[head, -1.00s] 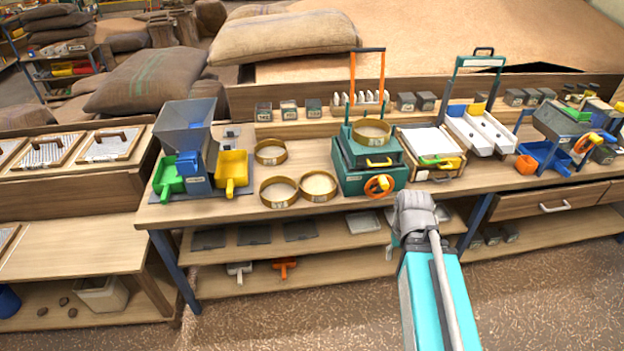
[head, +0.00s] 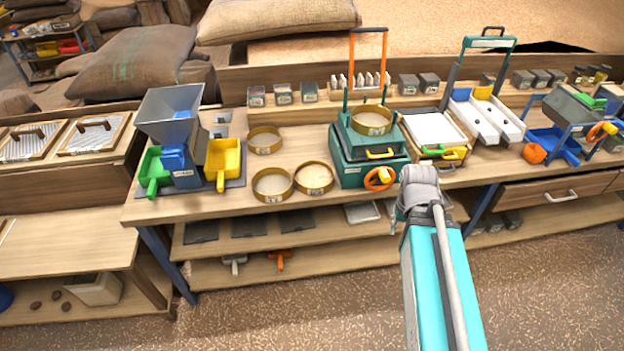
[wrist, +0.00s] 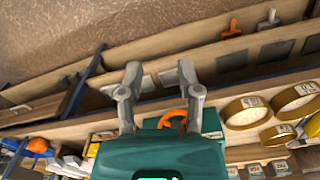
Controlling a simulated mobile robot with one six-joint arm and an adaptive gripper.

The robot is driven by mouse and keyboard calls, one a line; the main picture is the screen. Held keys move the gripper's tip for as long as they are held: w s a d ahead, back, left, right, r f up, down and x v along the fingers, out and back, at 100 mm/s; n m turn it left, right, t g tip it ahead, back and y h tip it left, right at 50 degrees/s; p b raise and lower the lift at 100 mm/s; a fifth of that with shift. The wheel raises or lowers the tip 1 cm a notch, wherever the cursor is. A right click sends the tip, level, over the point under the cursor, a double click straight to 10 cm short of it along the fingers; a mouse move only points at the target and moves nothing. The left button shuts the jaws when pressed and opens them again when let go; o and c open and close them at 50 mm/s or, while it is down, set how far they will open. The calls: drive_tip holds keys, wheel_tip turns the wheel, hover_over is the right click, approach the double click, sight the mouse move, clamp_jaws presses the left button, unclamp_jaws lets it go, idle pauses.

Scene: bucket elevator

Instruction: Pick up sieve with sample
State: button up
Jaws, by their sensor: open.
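Several round brass-rimmed sieves show in the head view. One sieve (head: 272,185) and another (head: 314,179) stand side by side at the bench's front edge. A third sieve (head: 265,140) stands behind them, and another (head: 371,120) sits on top of the green shaker (head: 369,170). I cannot tell which holds the sample. My gripper (wrist: 160,78) is open and empty in the wrist view, apart from all the sieves. Two sieves (wrist: 245,111) (wrist: 295,97) show to its right there. In the head view my arm mostly hides the gripper, right of the shaker.
A grey hopper (head: 168,118) with green and yellow scoops stands left on the bench (head: 300,150). A white tray box (head: 434,130) and a twin-tray machine (head: 485,115) stand right of the shaker. The shaker has an orange handwheel (head: 380,178). The floor in front is clear.

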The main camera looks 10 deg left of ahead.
drive_tip(key=w+a+f+n+t+h+b, duration=0.3)
drive_tip(key=w+a+f+n+h+b, duration=0.35)
drive_tip(key=w+a+n+b, duration=0.6)
drive_tip(key=w+a+n+t+h+b, duration=0.3)
drive_tip(key=a+n+t+b, duration=0.3)
drive_tip(key=a+n, duration=0.8)
drive_tip(key=w+a, duration=0.1)
drive_tip(key=a, duration=0.3)
drive_tip(key=shift+a+f+n+t, duration=0.2)
drive_tip(key=shift+a+n+t, duration=0.05)
drive_tip(key=shift+n+t, duration=0.15)
drive_tip(key=shift+w, duration=0.1)
drive_tip(key=shift+b+x, duration=1.6)
drive_tip(key=shift+x, duration=2.7)
